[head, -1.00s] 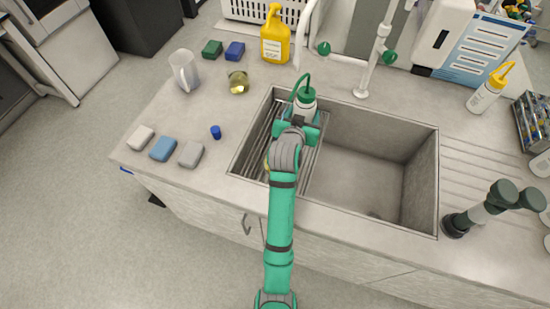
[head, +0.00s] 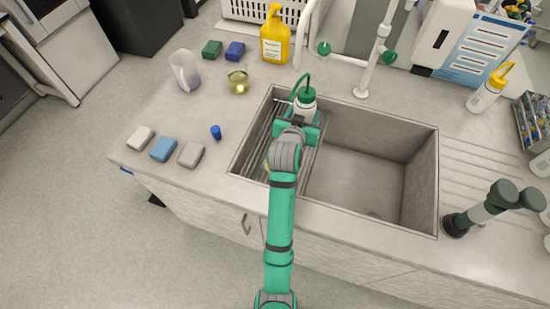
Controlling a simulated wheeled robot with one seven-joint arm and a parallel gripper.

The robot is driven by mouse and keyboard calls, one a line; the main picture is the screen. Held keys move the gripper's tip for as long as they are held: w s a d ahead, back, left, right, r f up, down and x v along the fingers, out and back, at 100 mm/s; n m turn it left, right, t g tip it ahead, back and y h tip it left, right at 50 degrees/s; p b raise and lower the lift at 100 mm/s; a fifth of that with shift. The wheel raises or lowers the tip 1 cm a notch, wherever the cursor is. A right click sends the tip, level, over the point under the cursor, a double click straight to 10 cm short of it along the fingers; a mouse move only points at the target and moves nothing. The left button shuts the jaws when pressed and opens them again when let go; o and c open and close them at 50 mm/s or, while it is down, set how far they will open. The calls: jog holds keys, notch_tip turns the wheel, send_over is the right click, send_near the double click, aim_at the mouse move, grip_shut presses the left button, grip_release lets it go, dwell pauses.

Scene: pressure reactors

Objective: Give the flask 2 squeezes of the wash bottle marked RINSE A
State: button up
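A wash bottle with a green cap and bent green spout (head: 304,97) is upright at the left back of the sink. My gripper (head: 297,126) is around its body and looks shut on it; my wrist hides its lower part, and no label can be read. A small glass vessel with yellowish contents (head: 238,83), perhaps the flask, stands on the counter left of the sink. A second wash bottle with a yellow cap (head: 485,97) stands on the counter at the right. A yellowish thing, mostly hidden, shows beside my wrist over the sink rack.
The sink (head: 365,180) has a slatted rack (head: 252,150) in its left part. A dark green-topped device (head: 480,212) stands right.

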aim_at(303, 106)
jog(key=shift+r, duration=0.1)
dwell(0.3)
jog(key=shift+r, duration=2.45)
